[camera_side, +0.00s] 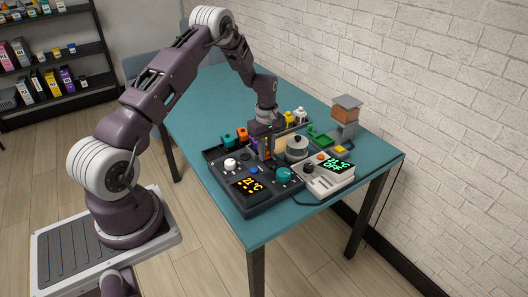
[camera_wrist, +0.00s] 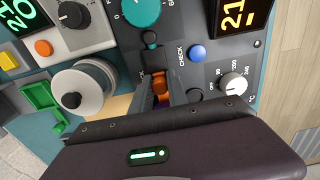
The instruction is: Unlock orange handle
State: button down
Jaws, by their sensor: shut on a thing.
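In the wrist view an orange handle (camera_wrist: 159,83) sits on the dark control panel (camera_wrist: 182,55), between the fingers of my gripper (camera_wrist: 159,92). The gripper is shut on the handle, and its fingers hide the handle's sides and lower part. In the side view my gripper (camera_side: 262,147) points down at the back part of the dark panel (camera_side: 233,197). The handle is too small and covered to make out there. I cannot tell from these frames which way the handle is turned.
The panel has a teal knob (camera_wrist: 141,10), a white knob (camera_wrist: 233,84), a blue button (camera_wrist: 197,53) and a lit display (camera_wrist: 240,14). A round metal pot (camera_side: 297,149) and a light control box (camera_side: 326,178) stand close on the right. The teal table (camera_side: 205,103) is clear at the back left.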

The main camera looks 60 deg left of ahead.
jog(key=shift+d, duration=1.3)
jog(key=c, duration=1.5)
grip_release()
notch_tip(320, 180, up, 7)
